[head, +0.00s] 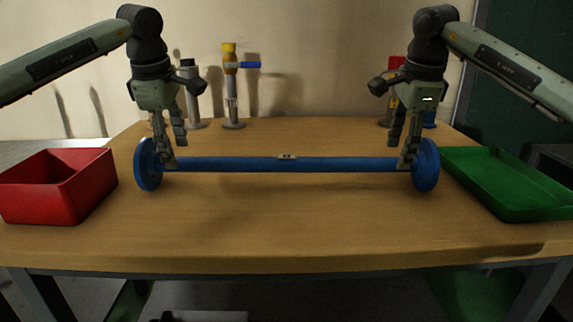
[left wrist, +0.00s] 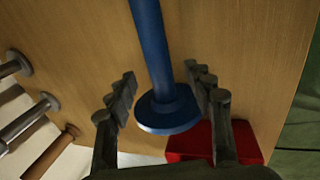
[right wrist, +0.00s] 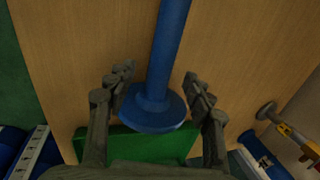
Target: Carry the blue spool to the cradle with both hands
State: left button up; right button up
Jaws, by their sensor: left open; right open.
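The blue spool (head: 230,164) is a long bar with a round disc at each end. It lies level across the wooden table, with a small pale label at mid-bar. My left gripper (head: 173,152) points down at its left end, just inside the disc. In the left wrist view the spool (left wrist: 153,45) runs between the open fingers (left wrist: 165,100), with a gap on each side. My right gripper (head: 402,150) is placed likewise at the right end. The right wrist view shows the spool (right wrist: 168,50) between its open fingers (right wrist: 160,88). I cannot make out a cradle.
A red bin (head: 60,190) stands left of the spool, and a green tray (head: 510,185) stands to the right. A post with a yellow top and blue arm (head: 232,90) and other upright fittings stand at the back. The table front (head: 290,225) is clear.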

aim_at(181, 161)
pick_arm(q)
jog(key=x, duration=0.5)
pick_arm(e)
jog(key=x, duration=0.5)
pick_arm(q)
jog(key=shift+c, duration=0.5)
pick_arm(e)
jog(key=shift+c, duration=0.5)
pick_arm(q)
grip_shut()
pick_arm(e)
grip_shut()
pick_arm(q)
jog(key=shift+w+r, duration=0.15)
jog(key=shift+r, duration=0.1)
pick_arm(e)
jog(key=shift+w+r, duration=0.15)
jog(key=shift+r, duration=0.1)
